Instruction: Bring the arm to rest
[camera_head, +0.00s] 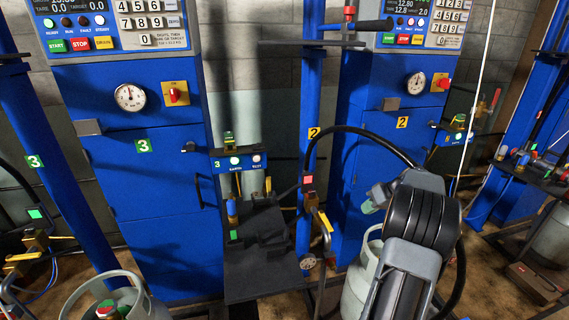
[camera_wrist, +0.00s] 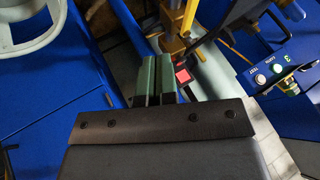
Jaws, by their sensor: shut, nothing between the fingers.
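My gripper (camera_head: 369,206) shows in the head view at the left side of my grey and black arm, in front of the blue cabinet of scale 2 (camera_head: 347,180). Only its pale green tip shows there; the arm hides part of it. In the wrist view my gripper (camera_wrist: 158,80) has its two pale green fingers side by side, shut, with nothing held. Past the fingers are a small red square (camera_wrist: 184,76) and a yellow handle (camera_wrist: 191,14); I cannot tell whether anything touches.
Scale 3's blue cabinet (camera_head: 165,200) stands left, with a dark platform (camera_head: 260,262) beside it. A grey gas cylinder (camera_head: 356,292) stands beside my arm; another cylinder (camera_head: 150,303) is at lower left. A button panel (camera_wrist: 273,68) is right in the wrist view. A black hose loops near my arm.

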